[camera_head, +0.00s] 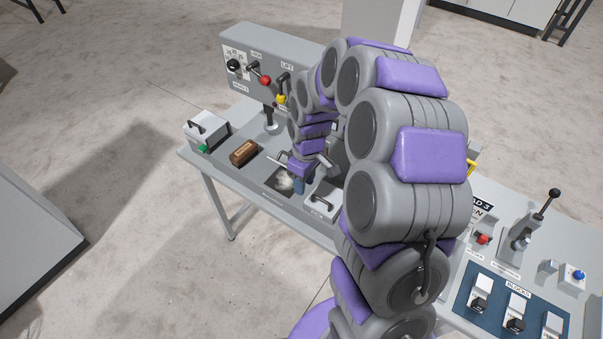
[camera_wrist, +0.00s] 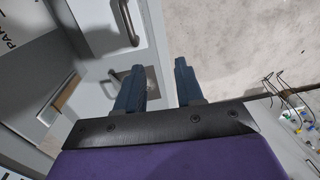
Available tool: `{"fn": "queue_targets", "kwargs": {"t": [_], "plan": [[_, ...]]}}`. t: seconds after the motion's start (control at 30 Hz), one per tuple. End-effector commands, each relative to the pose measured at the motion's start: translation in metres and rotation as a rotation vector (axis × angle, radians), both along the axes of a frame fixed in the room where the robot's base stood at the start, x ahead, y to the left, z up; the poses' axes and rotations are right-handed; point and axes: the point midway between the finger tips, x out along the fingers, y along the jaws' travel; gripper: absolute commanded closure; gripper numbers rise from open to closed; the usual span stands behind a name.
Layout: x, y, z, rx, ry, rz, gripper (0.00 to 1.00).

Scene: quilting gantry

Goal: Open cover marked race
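A grey cover (camera_head: 321,201) with a dark bar handle lies on the bench, just right of my gripper in the head view. Its small front label is too small to read surely. It looks shut. In the wrist view, a pale panel (camera_wrist: 105,30) with a metal bar handle (camera_wrist: 128,22) is at the upper left, beyond the left finger. My gripper (camera_wrist: 160,66) has its two blue fingers apart, with nothing held between them. In the head view my gripper (camera_head: 299,185) is low over the bench, partly hidden by my arm.
An opening (camera_head: 283,183) with whitish fluff is beside my gripper. A brown brush-like block (camera_head: 244,152) and a grey box with a handle (camera_head: 206,131) are left. A control panel (camera_head: 262,68) stands behind. Block levers (camera_head: 515,313) are at lower right. My arm hides the bench's middle.

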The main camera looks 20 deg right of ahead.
Motion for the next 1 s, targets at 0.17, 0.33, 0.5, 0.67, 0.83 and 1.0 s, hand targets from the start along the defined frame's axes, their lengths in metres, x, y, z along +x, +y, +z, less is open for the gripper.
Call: {"fn": "queue_targets", "kwargs": {"t": [0.17,0.33,0.5,0.67,0.83,1.0], "plan": [[-0.003,0.000,0.001,-0.001,-0.001,0.000,0.63],[-0.003,0.000,0.000,0.000,0.000,0.000,0.63],[-0.004,0.001,-0.004,-0.033,0.005,0.086,0.78],[-0.001,0.001,-0.019,-0.188,0.044,0.511,0.94],[0.013,0.005,-0.027,-0.415,0.184,1.188,1.00],[0.037,0.022,-0.025,-0.618,0.442,1.850,1.00]]}}
